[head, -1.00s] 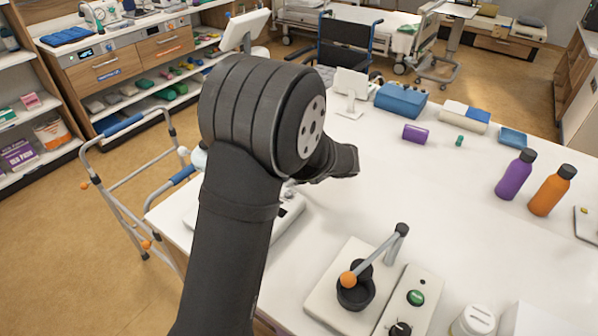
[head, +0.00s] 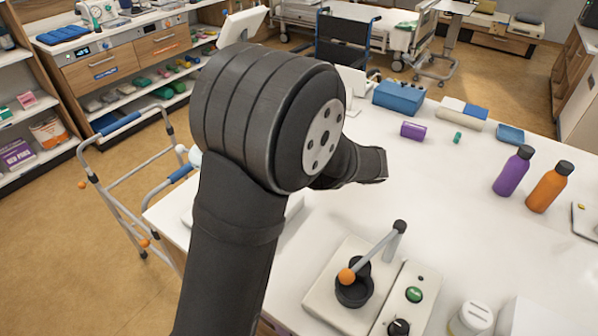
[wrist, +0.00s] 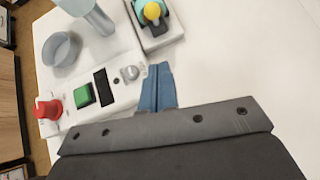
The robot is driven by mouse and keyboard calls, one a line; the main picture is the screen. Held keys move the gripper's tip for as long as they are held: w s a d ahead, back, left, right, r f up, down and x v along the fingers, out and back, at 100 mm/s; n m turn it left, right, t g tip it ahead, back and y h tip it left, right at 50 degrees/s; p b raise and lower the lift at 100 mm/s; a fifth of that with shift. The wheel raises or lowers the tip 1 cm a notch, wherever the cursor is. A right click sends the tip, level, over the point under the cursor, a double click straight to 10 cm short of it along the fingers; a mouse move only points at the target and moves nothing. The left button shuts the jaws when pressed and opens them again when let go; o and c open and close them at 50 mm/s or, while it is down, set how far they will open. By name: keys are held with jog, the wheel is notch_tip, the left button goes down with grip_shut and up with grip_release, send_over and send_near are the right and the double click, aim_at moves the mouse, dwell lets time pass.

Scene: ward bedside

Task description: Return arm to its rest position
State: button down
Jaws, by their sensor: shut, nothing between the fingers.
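My arm fills the left middle of the head view, with its elbow raised over the near left edge of the table and its forearm pointing right. I cannot tell the height of the fingertips above the table.
A lever device with an orange ball (head: 347,276) and a box with a green button (head: 414,294) stand near the front. A purple bottle (head: 513,170) and an orange bottle (head: 549,187) stand at right. A purple roll (head: 413,130) lies farther back. The middle right table is clear.

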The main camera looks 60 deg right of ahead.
jog(key=shift+v, duration=2.15)
jog(key=x, duration=0.8)
jog(key=shift+w+f, duration=0.2)
jog(key=shift+f, duration=0.05)
jog(key=w, duration=0.3)
jog(key=shift+w+d+f, duration=0.25)
jog(key=shift+w+d, duration=0.1)
jog(key=shift+d, duration=0.05)
jog(key=shift+w+d+r, duration=0.1)
jog(key=shift+w+r, duration=0.05)
jog(key=shift+w, duration=0.5)
